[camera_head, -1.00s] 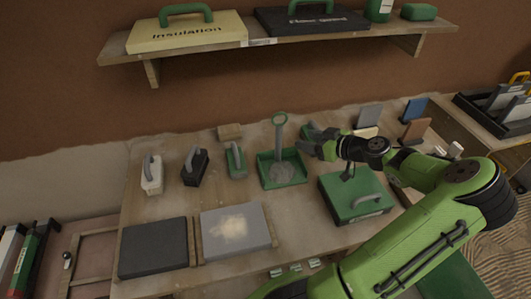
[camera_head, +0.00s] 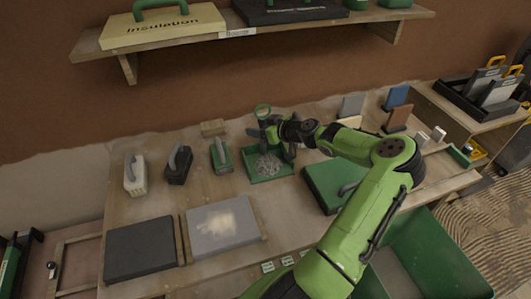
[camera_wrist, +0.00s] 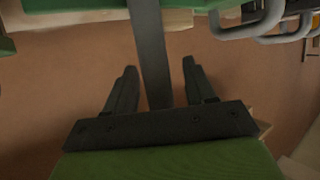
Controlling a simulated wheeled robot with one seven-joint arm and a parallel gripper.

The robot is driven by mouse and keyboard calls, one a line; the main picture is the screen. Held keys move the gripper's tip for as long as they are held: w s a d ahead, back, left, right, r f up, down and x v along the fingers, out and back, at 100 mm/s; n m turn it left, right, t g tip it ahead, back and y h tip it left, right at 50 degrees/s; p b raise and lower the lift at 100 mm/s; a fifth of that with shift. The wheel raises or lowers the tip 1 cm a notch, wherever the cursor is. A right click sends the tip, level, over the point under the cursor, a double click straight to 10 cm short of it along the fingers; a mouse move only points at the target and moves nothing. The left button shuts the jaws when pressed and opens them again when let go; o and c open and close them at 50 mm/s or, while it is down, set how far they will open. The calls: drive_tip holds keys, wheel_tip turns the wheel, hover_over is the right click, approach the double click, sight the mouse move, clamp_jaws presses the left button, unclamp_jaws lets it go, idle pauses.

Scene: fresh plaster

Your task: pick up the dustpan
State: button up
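The green dustpan (camera_head: 257,175) lies on the workbench with grey debris in its pan. My gripper (camera_head: 270,140) is at the handle, just above the pan, and hides much of the handle in the head view. In the wrist view, the dark grey handle (camera_wrist: 150,45) passes between the two fingers of my gripper (camera_wrist: 160,82). The fingers are apart, with a visible gap on each side of the handle. Part of a green surface shows at the wrist view's top edge.
A green case (camera_head: 325,187) stands right of the dustpan. A green-based float (camera_head: 221,158), a black brush (camera_head: 179,165) and a white one (camera_head: 134,176) stand to the left. A grey board (camera_head: 222,232) lies in front. A shelf (camera_head: 250,31) overhangs the back.

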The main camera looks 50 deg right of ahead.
clamp_jaws()
